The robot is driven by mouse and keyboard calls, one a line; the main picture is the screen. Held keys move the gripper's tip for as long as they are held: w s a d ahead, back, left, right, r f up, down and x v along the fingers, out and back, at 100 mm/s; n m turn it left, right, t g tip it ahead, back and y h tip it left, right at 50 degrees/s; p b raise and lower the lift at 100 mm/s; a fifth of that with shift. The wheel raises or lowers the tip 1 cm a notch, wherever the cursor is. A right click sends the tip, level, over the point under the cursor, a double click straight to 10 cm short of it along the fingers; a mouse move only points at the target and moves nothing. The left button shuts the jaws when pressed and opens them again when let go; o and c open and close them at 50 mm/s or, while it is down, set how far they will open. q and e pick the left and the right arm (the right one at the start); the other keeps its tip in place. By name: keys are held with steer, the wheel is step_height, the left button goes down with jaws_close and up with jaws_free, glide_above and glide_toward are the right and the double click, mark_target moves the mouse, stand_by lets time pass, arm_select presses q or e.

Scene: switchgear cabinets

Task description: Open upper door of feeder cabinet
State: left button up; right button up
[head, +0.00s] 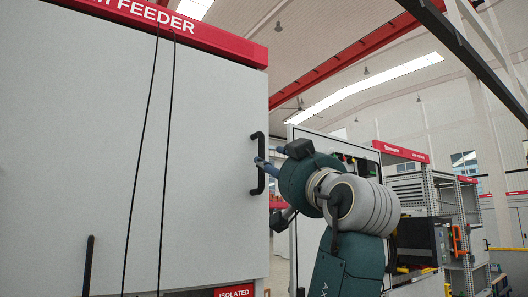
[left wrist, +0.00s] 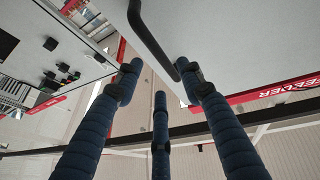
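The feeder cabinet's upper door (head: 210,130) is a large light grey panel under a red header (head: 190,25) reading "FEEDER". It looks shut. Its black vertical handle (head: 258,163) is near the panel's right edge. My left gripper (head: 267,190) is just right of the handle, with one blue finger at the handle's height and another lower down. In the left wrist view, the three fingers of the left gripper (left wrist: 158,85) are spread apart. The black handle (left wrist: 152,35) runs down to near the right fingertip; I cannot tell whether they touch. My right gripper is not in view.
A second black handle (head: 88,265) is at the lower left. Two thin black cables (head: 165,150) run down the panel's front. A red "ISOLATED" label (head: 234,291) is below the panel. Other cabinets and racks (head: 405,185) stand behind my arm on the right.

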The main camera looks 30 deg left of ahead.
mark_target(263, 185)
arm_select(q)
steer(key=p+x, duration=0.1)
steer(key=x, duration=0.2)
steer(key=p+x, duration=0.2)
steer(key=x, duration=0.1)
steer(key=shift+a+r, duration=0.3)
steer(key=shift+a, duration=0.05)
steer(key=shift+w+a, duration=0.15)
steer(key=shift+w, duration=0.05)
steer(key=shift+f, duration=0.1)
jaws_close()
